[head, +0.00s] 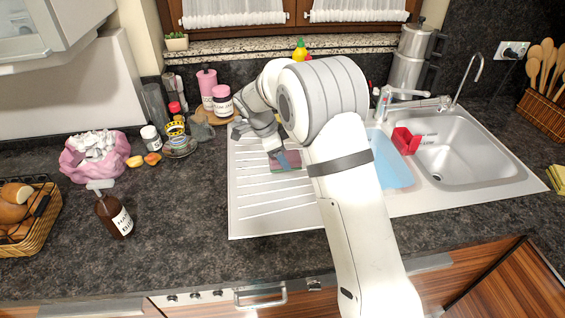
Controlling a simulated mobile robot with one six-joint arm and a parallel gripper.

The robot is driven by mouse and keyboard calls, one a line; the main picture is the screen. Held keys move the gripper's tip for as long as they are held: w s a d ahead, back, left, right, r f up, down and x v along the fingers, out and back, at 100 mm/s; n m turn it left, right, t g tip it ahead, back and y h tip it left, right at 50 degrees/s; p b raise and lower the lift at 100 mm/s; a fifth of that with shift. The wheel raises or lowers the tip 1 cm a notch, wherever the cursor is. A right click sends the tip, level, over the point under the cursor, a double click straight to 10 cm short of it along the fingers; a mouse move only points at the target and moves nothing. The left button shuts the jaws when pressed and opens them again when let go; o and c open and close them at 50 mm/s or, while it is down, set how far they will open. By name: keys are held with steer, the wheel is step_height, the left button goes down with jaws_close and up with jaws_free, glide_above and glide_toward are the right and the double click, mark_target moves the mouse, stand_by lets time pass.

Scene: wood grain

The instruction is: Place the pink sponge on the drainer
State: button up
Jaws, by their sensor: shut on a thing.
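My gripper (277,157) is over the upper part of the white ribbed drainer (262,212), left of the sink bowl. It is shut on the pink sponge (290,160), which shows as a small flat pinkish piece at the fingertips. The sponge is low over the drainer, and I cannot tell whether it touches the ribs. My arm hides part of the drainer's right side.
A pale blue item (391,168) lies right of my arm, and a red holder (405,141) stands by the sink bowl (455,150). Jars (222,100) and a brown bottle (115,214) stand left of the drainer. The drainer's front is clear.

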steer(key=shift+f+p, duration=0.4)
steer(key=shift+f, duration=1.65)
steer(key=shift+f, duration=0.1)
steer(key=o, duration=0.9)
steer(key=shift+r, duration=0.2)
steer(key=b+v, duration=0.2)
steer(key=v, duration=1)
steer(key=shift+s+d, duration=0.1)
